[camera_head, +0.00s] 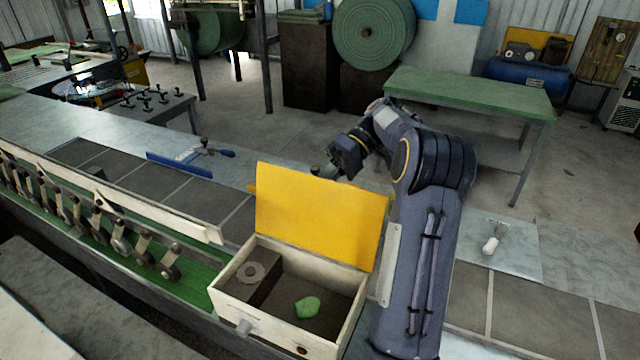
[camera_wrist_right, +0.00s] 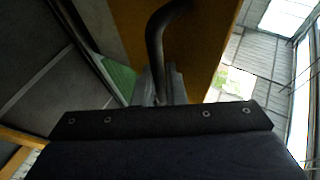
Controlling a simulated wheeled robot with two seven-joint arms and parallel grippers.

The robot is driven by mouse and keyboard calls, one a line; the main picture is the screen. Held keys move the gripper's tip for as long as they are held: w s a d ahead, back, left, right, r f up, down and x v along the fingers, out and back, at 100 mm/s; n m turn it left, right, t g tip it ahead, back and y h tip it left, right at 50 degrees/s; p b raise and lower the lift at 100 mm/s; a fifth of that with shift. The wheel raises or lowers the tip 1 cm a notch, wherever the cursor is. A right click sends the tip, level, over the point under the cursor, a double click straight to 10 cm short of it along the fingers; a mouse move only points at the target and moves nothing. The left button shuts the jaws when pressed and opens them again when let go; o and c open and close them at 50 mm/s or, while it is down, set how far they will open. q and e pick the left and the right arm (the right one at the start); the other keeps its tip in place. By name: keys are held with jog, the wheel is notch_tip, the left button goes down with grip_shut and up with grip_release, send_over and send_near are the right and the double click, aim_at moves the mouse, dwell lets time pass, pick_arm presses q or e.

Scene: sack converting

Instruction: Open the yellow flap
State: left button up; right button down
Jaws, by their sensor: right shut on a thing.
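The yellow flap (camera_head: 318,218) stands raised, roughly upright, at the back edge of an open cream box (camera_head: 345,322). My right arm reaches over from the right, and my right gripper (camera_head: 327,172) is at the flap's top edge, on its far side. In the right wrist view, the yellow flap (camera_wrist_right: 205,45) is close beyond the fingers. There my right gripper (camera_wrist_right: 160,88) is shut on a dark curved handle (camera_wrist_right: 155,42) in front of the flap. The exact contact is partly hidden. My left gripper is in neither view.
Inside the box are a green lump (camera_head: 307,307) and a grey ring on a dark block (camera_head: 250,272). A blue-edged tool (camera_head: 180,165) lies on the bench behind left. A row of metal rollers (camera_head: 120,240) runs left of the box. A white-tipped piece (camera_head: 491,245) lies to the right.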

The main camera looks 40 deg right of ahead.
jog(key=shift+f, duration=0.3)
jog(key=c, duration=1.8)
grip_release()
jog(key=shift+a, duration=0.1)
jog(key=o, duration=0.3)
jog(key=shift+w+r, duration=0.1)
jog(key=shift+w, duration=0.05)
jog(key=shift+r, duration=0.1)
